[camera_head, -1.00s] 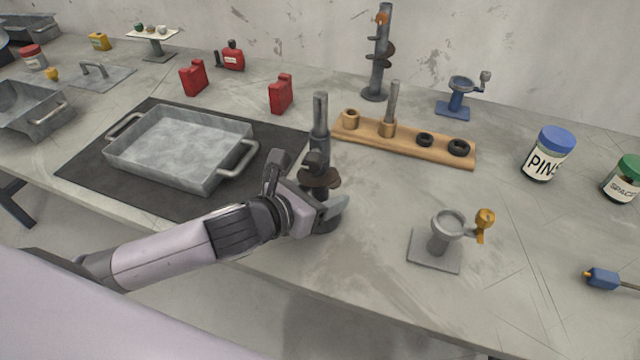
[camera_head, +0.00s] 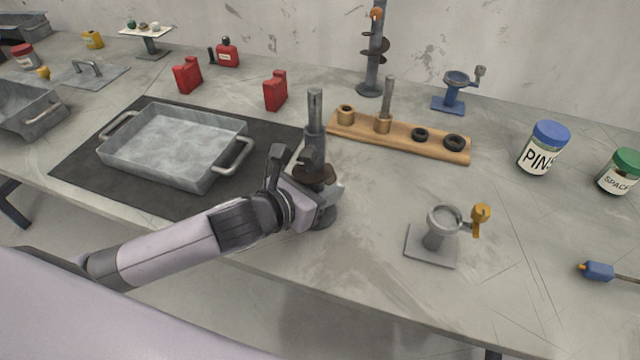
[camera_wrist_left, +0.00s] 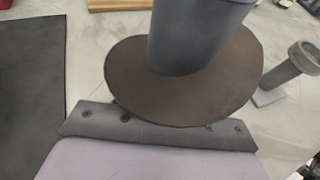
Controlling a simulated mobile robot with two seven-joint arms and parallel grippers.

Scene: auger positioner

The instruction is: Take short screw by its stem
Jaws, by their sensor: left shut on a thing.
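The short screw (camera_head: 315,125) stands upright at the front of the bench, a grey stem with a brown disc-like flight (camera_head: 313,173) and a grey foot (camera_head: 324,218). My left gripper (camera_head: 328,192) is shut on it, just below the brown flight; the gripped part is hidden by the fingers. In the left wrist view the grey shaft (camera_wrist_left: 193,40) and brown flight (camera_wrist_left: 150,88) fill the middle, right above the gripper body, and the fingertips are hidden. My right gripper is not in view.
A taller screw (camera_head: 372,60) stands at the back. A wooden rack (camera_head: 345,128) with rings lies behind the short screw. A grey tray (camera_head: 212,178) on a dark mat is to the left. A grey cup stand (camera_head: 438,240) is to the right, with clear bench between.

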